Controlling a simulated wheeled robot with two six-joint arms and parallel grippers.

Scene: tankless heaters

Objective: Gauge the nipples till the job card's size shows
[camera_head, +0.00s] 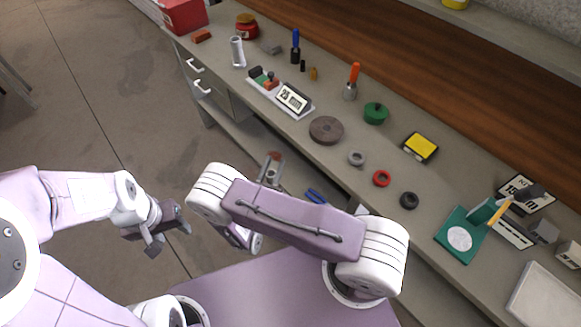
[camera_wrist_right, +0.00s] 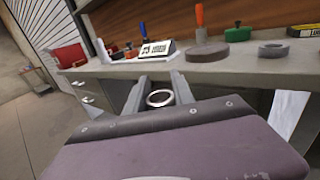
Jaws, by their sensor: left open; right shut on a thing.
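My right gripper (camera_wrist_right: 158,92) is shut on a round metal nipple (camera_wrist_right: 160,98), whose pale ring end shows between the fingers, in front of the bench edge. In the head view the right gripper (camera_head: 271,167) is partly hidden behind my arm, and the nipple cannot be made out there. My left gripper (camera_head: 170,234) is open and empty, away from the bench. A gauge with a small display (camera_head: 292,98) stands on the bench; its number looks like 25. A card at the far right (camera_head: 526,192) seems to read 15 mm. A silver tube (camera_head: 238,52) stands at the back left.
A red box (camera_head: 184,15) is at the far left end.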

